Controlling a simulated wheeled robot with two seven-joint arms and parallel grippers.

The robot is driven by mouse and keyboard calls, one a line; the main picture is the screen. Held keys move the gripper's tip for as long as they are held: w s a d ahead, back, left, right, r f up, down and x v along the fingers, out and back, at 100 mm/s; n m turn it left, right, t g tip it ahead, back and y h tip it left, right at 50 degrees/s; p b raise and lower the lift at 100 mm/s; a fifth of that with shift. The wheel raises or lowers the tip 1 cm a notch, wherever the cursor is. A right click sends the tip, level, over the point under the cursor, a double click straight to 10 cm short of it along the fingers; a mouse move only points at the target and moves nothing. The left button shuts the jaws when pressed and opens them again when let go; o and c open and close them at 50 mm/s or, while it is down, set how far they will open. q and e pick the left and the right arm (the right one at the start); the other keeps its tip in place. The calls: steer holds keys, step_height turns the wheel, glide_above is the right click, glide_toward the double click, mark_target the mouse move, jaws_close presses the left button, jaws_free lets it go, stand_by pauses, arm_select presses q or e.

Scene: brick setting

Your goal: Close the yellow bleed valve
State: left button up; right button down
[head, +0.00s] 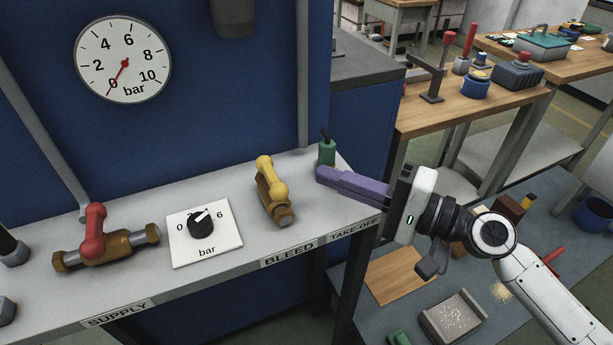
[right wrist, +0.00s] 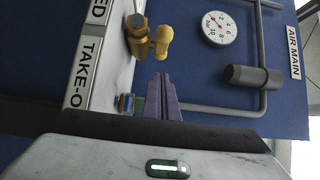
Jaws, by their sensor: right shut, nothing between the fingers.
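The yellow bleed valve (head: 270,182) sits on the grey bench above the BLEED label. Its yellow lever lies roughly along its brass body (head: 284,215) in the head view. In the right wrist view the yellow lever (right wrist: 162,40) is beyond my fingertips, beside the brass body (right wrist: 137,28). My right gripper (head: 319,173) has its purple fingers shut and empty. Its tips are right of the valve, apart from it, close to the green take-off fitting (head: 327,152). The fingers also show in the right wrist view (right wrist: 162,76). My left gripper is not in view.
The red supply valve (head: 96,228) has its lever across its pipe. A black dial (head: 201,224) on a white plate lies between the valves. The wall gauge (head: 123,60) reads about 0 bar. A wooden workbench (head: 440,115) with tools stands behind at the right.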

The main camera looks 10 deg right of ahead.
mark_target(276, 175)
steer(key=shift+x, duration=1.05)
steer(key=s+a+p, duration=0.2)
steer(key=shift+a+r, duration=0.1)
steer(key=shift+a, duration=0.2)
steer(key=shift+s+a, duration=0.25)
steer(key=shift+a, duration=0.05)
